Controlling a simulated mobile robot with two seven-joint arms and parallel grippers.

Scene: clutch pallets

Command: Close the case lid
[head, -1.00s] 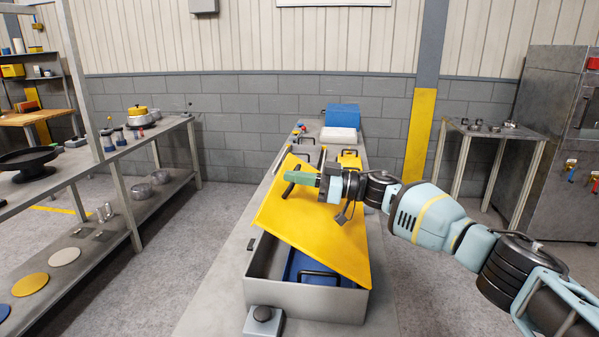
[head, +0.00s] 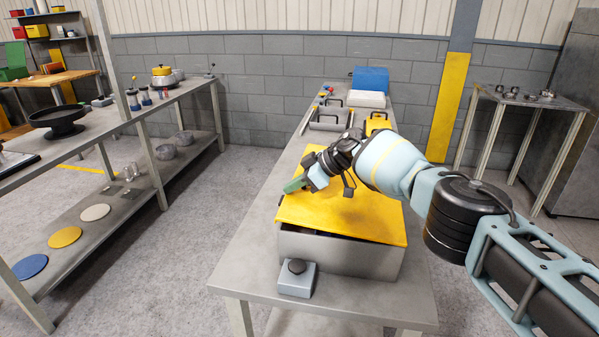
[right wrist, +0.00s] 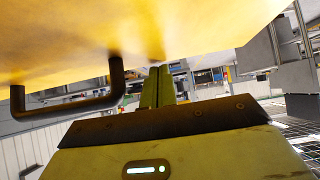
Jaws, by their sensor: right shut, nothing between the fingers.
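The grey case (head: 340,254) stands on the long grey table. Its yellow lid (head: 345,215) lies low over the case, nearly flat, with a dark narrow gap along the front edge. My right gripper (head: 292,186) is shut and empty at the lid's left side, above or against it. In the right wrist view the shut fingers (right wrist: 158,88) are just under the yellow lid surface (right wrist: 150,30), seeming to touch or nearly touch it. The lid's dark handle (right wrist: 75,98) is to the left of the fingers there. My left gripper is not in view.
A small grey box with a black knob (head: 297,277) sits in front of the case. A grey tray (head: 327,120), a yellow case (head: 378,122) and a blue box (head: 370,80) stand farther back. A shelf (head: 150,125) is on the left, with clear floor between.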

